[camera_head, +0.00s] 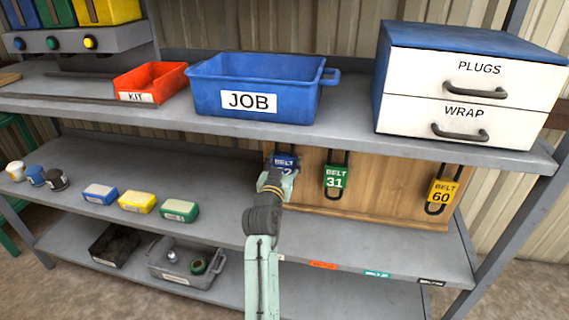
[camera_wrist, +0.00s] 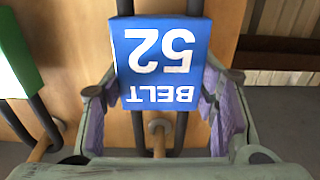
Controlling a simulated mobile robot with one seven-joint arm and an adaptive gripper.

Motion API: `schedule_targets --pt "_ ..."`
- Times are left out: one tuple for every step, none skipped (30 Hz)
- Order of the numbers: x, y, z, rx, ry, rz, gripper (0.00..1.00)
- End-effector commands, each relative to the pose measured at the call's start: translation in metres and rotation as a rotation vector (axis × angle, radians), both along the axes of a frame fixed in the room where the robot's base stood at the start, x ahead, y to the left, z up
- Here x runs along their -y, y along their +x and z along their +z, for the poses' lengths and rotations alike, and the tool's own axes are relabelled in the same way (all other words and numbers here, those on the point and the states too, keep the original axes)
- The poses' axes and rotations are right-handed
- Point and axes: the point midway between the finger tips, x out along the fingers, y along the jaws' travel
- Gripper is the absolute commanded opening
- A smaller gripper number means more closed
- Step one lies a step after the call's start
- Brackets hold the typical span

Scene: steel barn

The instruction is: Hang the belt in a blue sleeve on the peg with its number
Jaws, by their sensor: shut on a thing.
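The blue sleeve marked BELT 52 (camera_head: 285,161) is in front of the wooden board (camera_head: 400,175) on the middle shelf, partly covered by my gripper (camera_head: 277,178) in the head view. In the wrist view the blue sleeve (camera_wrist: 160,62) appears upside down, between the two fingers of my gripper (camera_wrist: 163,95), which is shut on it. Dark belt strands (camera_wrist: 181,130) run out of both ends of the sleeve. A wooden peg (camera_wrist: 159,126) shows between the strands. The belt's loop end is hidden, so I cannot tell whether it rests on the peg. No peg number is readable.
A green BELT 31 sleeve (camera_head: 335,176) and a yellow BELT 60 sleeve (camera_head: 443,191) hang on the board to the right. The upper shelf with a blue JOB bin (camera_head: 255,75) and a drawer unit (camera_head: 465,85) overhangs the board. Small coloured blocks (camera_head: 137,202) lie left.

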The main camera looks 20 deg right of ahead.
Motion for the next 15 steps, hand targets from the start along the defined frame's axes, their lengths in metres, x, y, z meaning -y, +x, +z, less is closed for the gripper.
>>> schedule_targets --pt "0.000 0.000 0.001 0.001 -0.001 0.000 0.24" --pt "0.000 0.000 0.001 0.001 -0.001 0.000 0.24" --pt "0.000 0.000 0.001 0.001 -0.001 0.000 0.24" --pt "0.000 0.000 0.001 0.001 -0.001 0.000 0.24" --pt "0.000 0.000 0.000 0.001 -0.001 0.000 0.24" --pt "0.000 0.000 0.000 0.001 -0.001 0.000 0.24" --pt "0.000 0.000 -0.001 0.001 -0.001 0.001 0.24" --pt "0.000 0.000 -0.002 0.001 -0.001 0.001 0.24" --pt "0.000 0.000 -0.003 0.001 -0.001 0.001 0.24" --pt "0.000 0.000 -0.004 0.001 -0.001 0.001 0.24" --pt "0.000 0.000 -0.006 0.001 -0.001 0.001 0.24" --pt "0.000 0.000 -0.007 0.001 -0.001 0.001 0.24" --pt "0.000 0.000 -0.008 0.001 -0.001 0.001 0.24" --pt "0.000 0.000 -0.009 0.001 -0.001 0.001 0.24" --pt "0.000 0.000 -0.010 0.001 -0.001 0.001 0.24"
